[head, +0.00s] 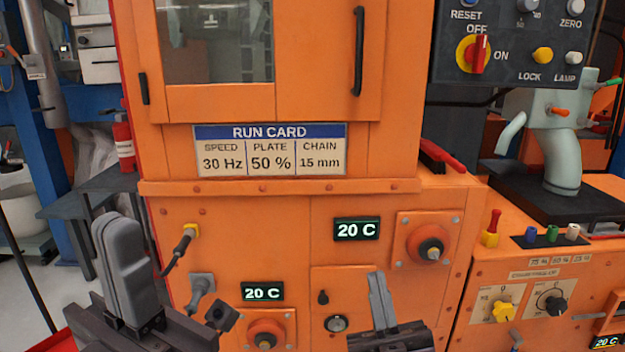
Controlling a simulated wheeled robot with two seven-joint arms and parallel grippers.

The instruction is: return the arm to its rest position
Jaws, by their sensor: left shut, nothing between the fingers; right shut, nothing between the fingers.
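My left gripper (120,255) is at the lower left, its fingers pointing up and shut with nothing between them. It stands in front of the lower left part of the orange machine and its side. My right gripper (380,298) is at the bottom, right of the middle, its thin fingers shut and empty. It stands in front of the orange lower panel, just right of a small keyed door (338,290). Neither gripper visibly holds anything. Most of both arms is out of the picture.
The orange machine (290,105) fills the middle, with a run card (270,150), displays and knobs. A dark control box (510,45) hangs at the upper right. A lower orange unit (540,285) stands at right. Dark steps (85,205) and a red extinguisher (124,145) are at left.

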